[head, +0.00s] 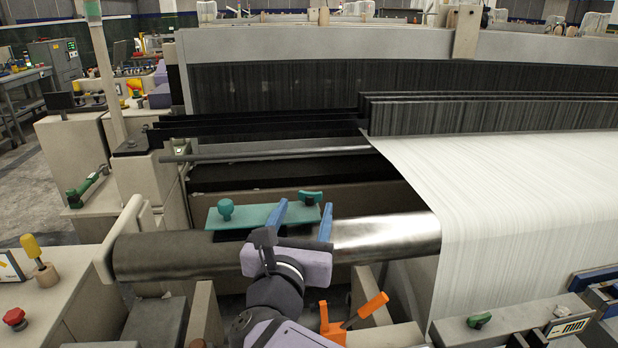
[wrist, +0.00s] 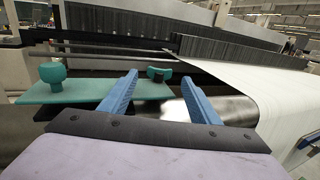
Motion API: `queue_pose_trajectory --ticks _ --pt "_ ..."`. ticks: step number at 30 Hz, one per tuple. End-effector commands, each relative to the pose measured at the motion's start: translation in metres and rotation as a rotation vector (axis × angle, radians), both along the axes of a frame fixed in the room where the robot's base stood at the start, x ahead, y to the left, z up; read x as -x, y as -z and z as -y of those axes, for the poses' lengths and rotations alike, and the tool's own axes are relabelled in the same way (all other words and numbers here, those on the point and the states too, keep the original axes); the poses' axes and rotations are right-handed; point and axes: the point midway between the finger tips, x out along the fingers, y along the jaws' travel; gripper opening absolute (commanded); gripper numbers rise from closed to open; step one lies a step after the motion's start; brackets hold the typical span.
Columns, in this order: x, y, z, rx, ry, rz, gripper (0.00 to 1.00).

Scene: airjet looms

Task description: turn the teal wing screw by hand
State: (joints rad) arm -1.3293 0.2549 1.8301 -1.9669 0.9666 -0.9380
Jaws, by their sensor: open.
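A teal plate (head: 255,216) lies beyond the shiny roller, and also shows in the wrist view (wrist: 85,90). At its right end is a teal wing screw (head: 310,197) with a dark middle; it also shows in the wrist view (wrist: 158,72). A round-topped teal knob (head: 225,209) stands upright at the plate's left end. My gripper (head: 304,208) is open and empty, its blue fingers reaching over the roller. In the wrist view the wing screw appears between the fingertips (wrist: 160,76), seemingly beyond them; I cannot tell the exact gap.
The metal roller (head: 385,236) runs below my gripper. White cloth (head: 510,190) slopes down at the right. An orange-handled lever (head: 365,308) stands right of my arm. A yellow-topped knob (head: 38,258) and a red knob (head: 15,318) are at the far left.

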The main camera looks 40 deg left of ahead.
Motion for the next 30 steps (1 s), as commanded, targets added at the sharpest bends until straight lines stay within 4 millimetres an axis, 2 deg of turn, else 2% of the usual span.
queue_pose_trajectory --ticks 1,20,25,30 --pt "0.001 -0.011 0.0 0.009 0.0 0.0 0.56" --pt "0.007 0.001 0.004 -0.006 -0.021 0.0 0.56" --pt "-0.003 0.0 0.0 -0.006 -0.018 0.0 0.56" --pt "-0.021 -0.001 -0.009 -0.005 -0.017 -0.001 0.56"
